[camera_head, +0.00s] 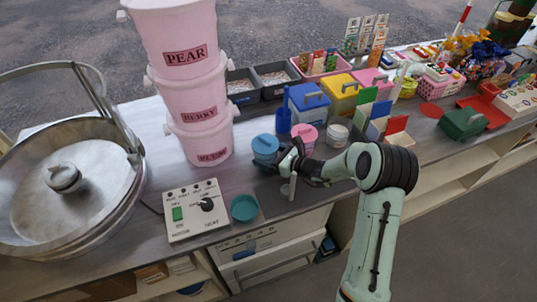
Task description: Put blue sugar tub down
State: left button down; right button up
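The blue sugar tub (265,146) is upright at the counter's middle, with its lid on top. My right gripper (272,164) reaches it from the right. A dark finger crosses the tub's lower front, and the gripper looks shut on the tub. The other finger is mostly hidden. I cannot tell whether the tub's base touches the counter (228,178). My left gripper is not in view.
A pink tub (304,136) and a white tub (337,134) stand close behind my gripper. Stacked pink buckets (200,105) stand left of the blue tub. The control box (196,210) and teal dish (244,208) lie in front. A metal bowl (75,200) is far left.

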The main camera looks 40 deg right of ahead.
jog(key=o, duration=0.5)
jog(key=shift+f, duration=0.15)
jog(key=shift+o, duration=0.5)
jog(key=shift+r, duration=0.3)
jog(key=b+v, duration=0.1)
jog(key=v, duration=1.1)
jog(key=shift+f, duration=0.1)
